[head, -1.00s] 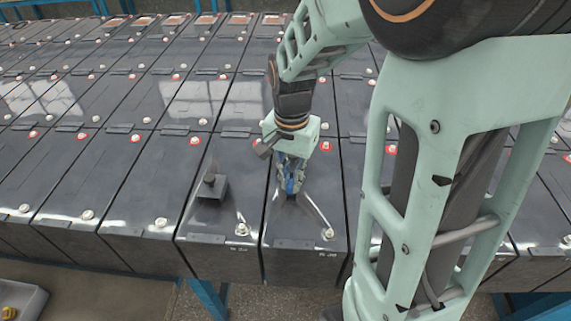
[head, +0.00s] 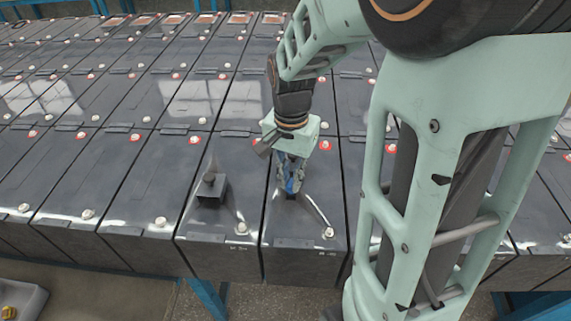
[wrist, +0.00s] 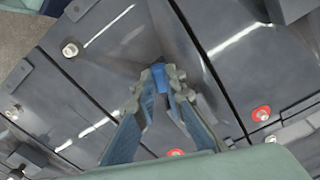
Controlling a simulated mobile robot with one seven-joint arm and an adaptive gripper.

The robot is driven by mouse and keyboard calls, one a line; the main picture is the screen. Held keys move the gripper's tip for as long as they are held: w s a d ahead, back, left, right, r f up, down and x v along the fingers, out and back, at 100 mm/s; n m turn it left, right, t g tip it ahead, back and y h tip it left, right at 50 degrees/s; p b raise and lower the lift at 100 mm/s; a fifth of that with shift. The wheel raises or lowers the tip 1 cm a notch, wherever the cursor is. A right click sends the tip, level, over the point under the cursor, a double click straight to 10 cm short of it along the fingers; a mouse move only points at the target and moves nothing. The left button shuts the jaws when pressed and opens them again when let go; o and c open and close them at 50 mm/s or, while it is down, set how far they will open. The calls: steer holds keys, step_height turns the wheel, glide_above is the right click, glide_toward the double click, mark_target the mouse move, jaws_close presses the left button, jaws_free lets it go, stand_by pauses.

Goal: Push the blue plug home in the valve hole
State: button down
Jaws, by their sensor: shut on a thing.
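The blue plug (wrist: 159,76) shows between my fingertips in the wrist view, low against the battery top. In the head view the blue at the fingertips (head: 290,186) is small and partly covered by the fingers. My gripper (wrist: 162,84) is shut on the plug and points down at the near part of a dark battery (head: 310,240). A dark spot lies right at the fingertips. The valve hole itself is hidden under the plug and fingers, so I cannot tell how deep the plug sits.
A small black box with a knob (head: 211,189) stands on the battery to the left. Pale terminal posts (head: 328,232) and red-ringed ones (head: 324,145) rise from the battery tops. A grey tray (head: 20,300) is at the lower left.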

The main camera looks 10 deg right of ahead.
steer(key=shift+f+b, duration=1.25)
steer(key=shift+f, duration=0.4)
stand_by(1.1)
steer(key=c, duration=1.4)
jaws_free()
steer(key=shift+r, duration=0.1)
steer(key=shift+r+p, duration=2.8)
steer(key=shift+r, duration=0.65)
